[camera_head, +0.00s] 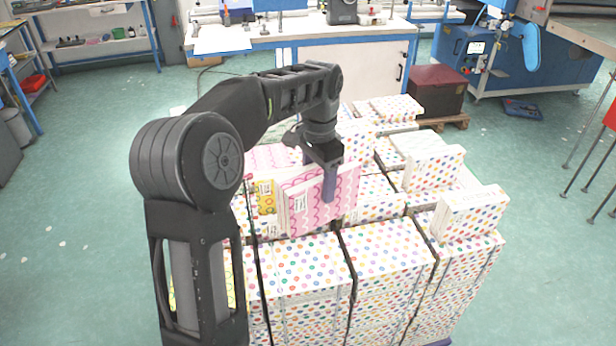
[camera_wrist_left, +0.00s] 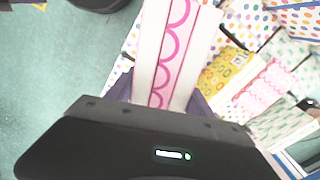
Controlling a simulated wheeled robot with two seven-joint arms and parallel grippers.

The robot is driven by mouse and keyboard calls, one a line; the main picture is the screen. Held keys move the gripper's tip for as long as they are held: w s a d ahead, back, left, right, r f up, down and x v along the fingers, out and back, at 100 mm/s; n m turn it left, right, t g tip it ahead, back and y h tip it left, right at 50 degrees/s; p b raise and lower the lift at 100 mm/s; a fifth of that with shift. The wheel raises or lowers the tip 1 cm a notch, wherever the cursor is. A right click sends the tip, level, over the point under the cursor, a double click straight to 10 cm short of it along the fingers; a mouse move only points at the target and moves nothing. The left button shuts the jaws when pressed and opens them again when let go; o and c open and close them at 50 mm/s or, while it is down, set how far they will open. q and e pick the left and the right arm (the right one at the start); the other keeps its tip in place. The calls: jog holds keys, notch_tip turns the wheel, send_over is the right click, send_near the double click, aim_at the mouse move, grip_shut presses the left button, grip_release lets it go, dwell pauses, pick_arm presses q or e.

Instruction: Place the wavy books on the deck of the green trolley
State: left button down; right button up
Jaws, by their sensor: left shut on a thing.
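A wavy book (camera_head: 302,207), pink and white with wavy lines, stands upright in my left gripper (camera_head: 329,186), above the stack of dotted books. The gripper is shut on it. In the left wrist view the held book (camera_wrist_left: 172,50) rises from between the fingers of my left gripper (camera_wrist_left: 160,98). Another pink wavy book (camera_head: 270,156) lies on the stack behind my arm, partly hidden. A pink wavy book also shows in the left wrist view (camera_wrist_left: 264,90), beside a yellow patterned book. I see no green trolley. My right gripper is not in view.
Dotted books (camera_head: 300,265) fill a large strapped stack, with some loose ones (camera_head: 472,212) on top at the right. A yellow book (camera_head: 266,197) is just left of the held book. A dark red box (camera_head: 436,90) stands behind. Open green floor lies at the left.

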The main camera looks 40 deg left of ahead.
pick_arm(q)
jog(key=d+f+n+b, duration=0.1)
jog(key=d+f, duration=0.3)
jog(key=d, duration=0.5)
jog(key=w+d+f+n+b, duration=0.1)
jog(key=d+f+n+b, duration=0.1)
jog(key=d, duration=0.8)
jog(key=shift+w+f+n, duration=0.3)
jog(key=shift+f+n, duration=0.1)
jog(key=shift+f, duration=0.5)
jog(key=shift+a, duration=0.15)
